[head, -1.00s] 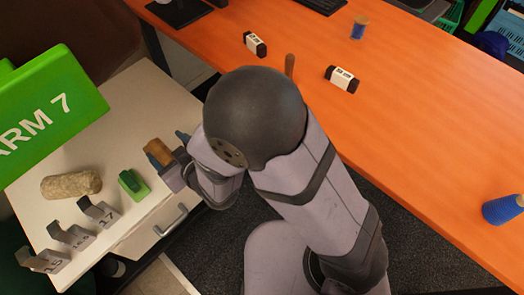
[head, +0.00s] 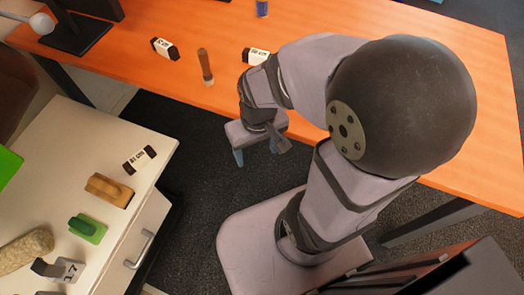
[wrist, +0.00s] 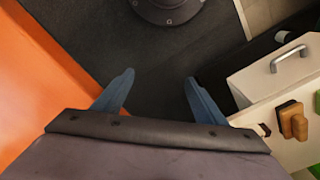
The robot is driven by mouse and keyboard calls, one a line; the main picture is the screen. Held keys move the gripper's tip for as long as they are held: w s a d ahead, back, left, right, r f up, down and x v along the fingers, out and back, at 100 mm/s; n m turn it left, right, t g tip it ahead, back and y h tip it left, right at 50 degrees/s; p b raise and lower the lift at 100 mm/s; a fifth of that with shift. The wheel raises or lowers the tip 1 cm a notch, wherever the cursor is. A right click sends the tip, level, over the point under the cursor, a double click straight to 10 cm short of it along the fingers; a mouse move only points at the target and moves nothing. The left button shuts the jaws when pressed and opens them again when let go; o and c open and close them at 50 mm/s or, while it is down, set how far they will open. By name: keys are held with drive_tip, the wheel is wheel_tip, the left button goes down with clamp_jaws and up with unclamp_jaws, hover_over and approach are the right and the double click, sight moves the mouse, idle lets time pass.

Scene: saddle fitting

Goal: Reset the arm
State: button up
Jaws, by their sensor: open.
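My gripper (head: 256,152) hangs over the dark floor between the orange table and the white cabinet, its blue fingers apart with nothing between them. In the wrist view the two open fingers (wrist: 159,78) show against the dark floor, with my round base at the top. My arm is folded, with its big dark joint at the right of the head view.

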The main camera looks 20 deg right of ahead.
drive_tip(key=shift+s+d+r+g, duration=0.3)
drive_tip(key=shift+s+d, duration=0.25)
drive_tip(key=shift+s, duration=0.2)
drive_tip(key=shift+f, duration=0.1)
wheel_tip(320, 180, up, 22)
drive_tip(key=p, duration=2.2)
